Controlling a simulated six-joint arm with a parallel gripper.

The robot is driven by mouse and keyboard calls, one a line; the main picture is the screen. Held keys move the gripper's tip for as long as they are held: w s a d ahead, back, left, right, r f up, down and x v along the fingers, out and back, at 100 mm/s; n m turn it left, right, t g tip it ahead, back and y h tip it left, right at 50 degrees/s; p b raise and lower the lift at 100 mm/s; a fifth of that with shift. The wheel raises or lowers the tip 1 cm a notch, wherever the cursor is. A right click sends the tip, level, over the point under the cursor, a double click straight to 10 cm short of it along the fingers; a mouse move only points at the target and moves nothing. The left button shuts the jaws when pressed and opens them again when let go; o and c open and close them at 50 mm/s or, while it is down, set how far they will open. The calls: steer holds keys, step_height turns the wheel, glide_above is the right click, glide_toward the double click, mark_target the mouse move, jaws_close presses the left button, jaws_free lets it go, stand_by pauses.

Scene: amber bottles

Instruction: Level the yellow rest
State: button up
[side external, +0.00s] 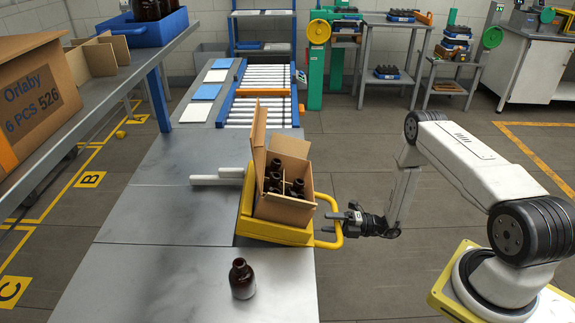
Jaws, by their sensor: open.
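The yellow rest (270,232) stands on the metal table and carries an open cardboard box (283,208). The rest and box look tilted, with the lower side toward the camera. Several dark amber bottles (275,180) stand in the box's compartments. A yellow loop handle (328,243) sticks out from the rest's right side, past the table edge. My gripper (338,222) is open at this handle, coming from the right. I cannot tell whether its fingers straddle the bar or touch it.
A loose amber bottle (242,279) stands upright on the table in front of the rest. White bars (217,176) extend left of the rest. A roller conveyor (262,95) lies behind. A shelf with an Orlaby carton (38,100) is at left. The front-left tabletop is clear.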

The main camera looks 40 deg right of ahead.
jaws_close()
stand_by(1.4)
